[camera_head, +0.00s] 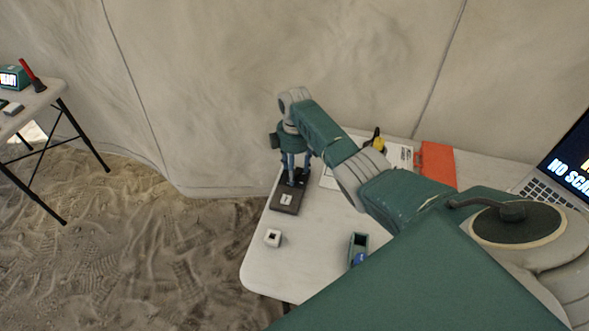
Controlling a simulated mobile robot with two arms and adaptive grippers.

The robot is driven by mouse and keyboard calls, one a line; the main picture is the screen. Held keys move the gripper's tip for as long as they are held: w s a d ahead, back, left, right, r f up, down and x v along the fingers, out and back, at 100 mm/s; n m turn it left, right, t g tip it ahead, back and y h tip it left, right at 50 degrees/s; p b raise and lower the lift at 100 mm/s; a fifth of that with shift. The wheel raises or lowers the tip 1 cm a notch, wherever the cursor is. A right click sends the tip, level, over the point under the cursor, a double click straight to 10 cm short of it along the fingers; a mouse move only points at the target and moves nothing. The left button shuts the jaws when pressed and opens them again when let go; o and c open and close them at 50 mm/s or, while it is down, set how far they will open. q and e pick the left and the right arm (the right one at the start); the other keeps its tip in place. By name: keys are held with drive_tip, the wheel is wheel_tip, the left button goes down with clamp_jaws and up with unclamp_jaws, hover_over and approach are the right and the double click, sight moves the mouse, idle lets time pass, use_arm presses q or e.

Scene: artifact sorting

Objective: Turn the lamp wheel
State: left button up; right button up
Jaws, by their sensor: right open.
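A small dark device (285,202) with a white label on its top stands at the left end of the white table. I cannot tell whether it is the lamp's base; no wheel shows clearly. My right gripper (295,176) points down over the back of this device, with its fingers at or just above it. The gripper is open. Whether a finger touches anything is hidden by the gripper and too small to tell. My right arm reaches across the table from the right. My left gripper is not in view.
The white table (262,268) holds a small white cube (272,238), a teal and dark device (358,248), an orange folder (437,163), papers (399,155) and a laptop (567,170). Another table (42,98) stands at the far left. Sandy floor (150,240) lies between them; a tent wall rises behind.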

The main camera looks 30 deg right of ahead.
drive_tip(key=c, duration=1.2)
drive_tip(key=shift+o, duration=0.2)
